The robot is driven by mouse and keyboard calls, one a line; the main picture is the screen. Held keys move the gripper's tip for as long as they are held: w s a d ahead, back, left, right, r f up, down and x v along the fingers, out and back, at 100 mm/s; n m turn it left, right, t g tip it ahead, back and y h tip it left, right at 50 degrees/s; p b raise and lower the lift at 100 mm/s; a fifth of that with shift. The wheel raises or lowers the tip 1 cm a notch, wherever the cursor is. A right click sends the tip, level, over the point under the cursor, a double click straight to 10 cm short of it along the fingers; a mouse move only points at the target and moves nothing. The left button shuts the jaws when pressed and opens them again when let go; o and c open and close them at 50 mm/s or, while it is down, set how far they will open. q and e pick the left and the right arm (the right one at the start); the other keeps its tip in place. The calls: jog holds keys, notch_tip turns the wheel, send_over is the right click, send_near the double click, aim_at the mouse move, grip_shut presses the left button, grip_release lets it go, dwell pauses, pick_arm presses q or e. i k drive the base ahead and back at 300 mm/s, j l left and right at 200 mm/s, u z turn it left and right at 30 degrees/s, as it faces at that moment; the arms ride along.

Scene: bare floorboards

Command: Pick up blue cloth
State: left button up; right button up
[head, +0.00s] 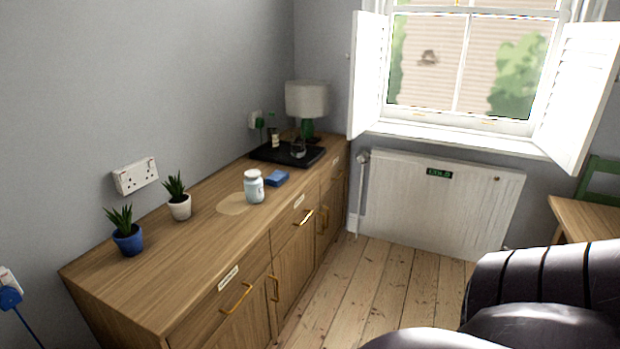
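The blue cloth (277,178) looks like a small folded blue pad. It lies flat on top of the long wooden sideboard (190,240), near its front edge. It is just behind and to the right of a white jar (253,187), with a small gap or light contact that I cannot tell. Nothing covers the cloth. Neither of my grippers is in view.
A black tray (262,155) with a bottle and a glass, and a lamp (306,103), stand behind the cloth. Two potted plants (127,231) (178,197) stand nearer. Floorboards (375,285) between are clear.

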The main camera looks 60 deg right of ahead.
aim_at(278, 177)
jog(key=z, duration=1.55)
jog(key=i+l+u, duration=0.1)
jog(key=u, duration=0.3)
jog(key=i+l+u, duration=0.1)
jog(key=u, duration=0.3)
jog(key=l+u, duration=0.25)
jog(key=u, duration=0.15)
jog(key=i+l+u, duration=0.2)
jog(key=l, duration=0.2)
jog(key=l+u, duration=0.2)
jog(key=l, duration=0.25)
jog(key=l+u, duration=0.1)
jog(key=l, duration=0.75)
